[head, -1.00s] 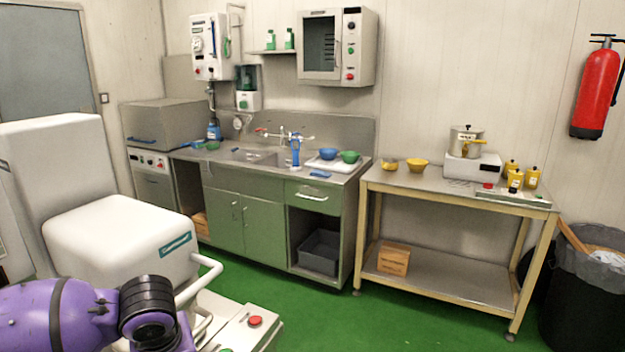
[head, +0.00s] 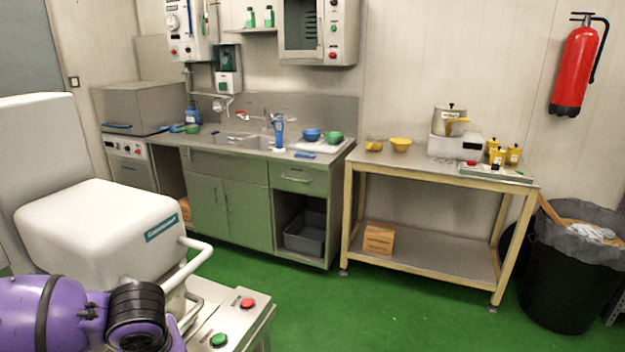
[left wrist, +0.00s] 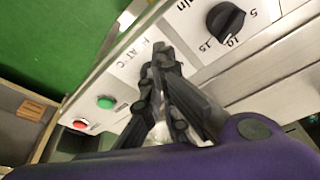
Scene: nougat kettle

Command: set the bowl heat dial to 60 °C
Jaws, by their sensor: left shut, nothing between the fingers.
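The control panel (left wrist: 195,80) fills much of the left wrist view. It carries a label ending in "AT °C", partly covered by my fingers. My left gripper (left wrist: 162,62) is shut and empty, its black fingertips over the panel beside that label. The heat dial itself is hidden behind the fingers, so its setting and any contact cannot be told. A black knob (left wrist: 226,20) with marks 5, 10 and 15 and lettering ending in "in" sits on the same panel. In the head view only my purple left arm shows, at the lower left. My right gripper is out of view.
A green button (left wrist: 105,101) and red button (left wrist: 80,125) lie along the panel; they also show in the head view, green (head: 218,340) and red (head: 247,302). The white machine head (head: 110,235) stands behind my arm. Green floor (head: 400,315) is clear to the right.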

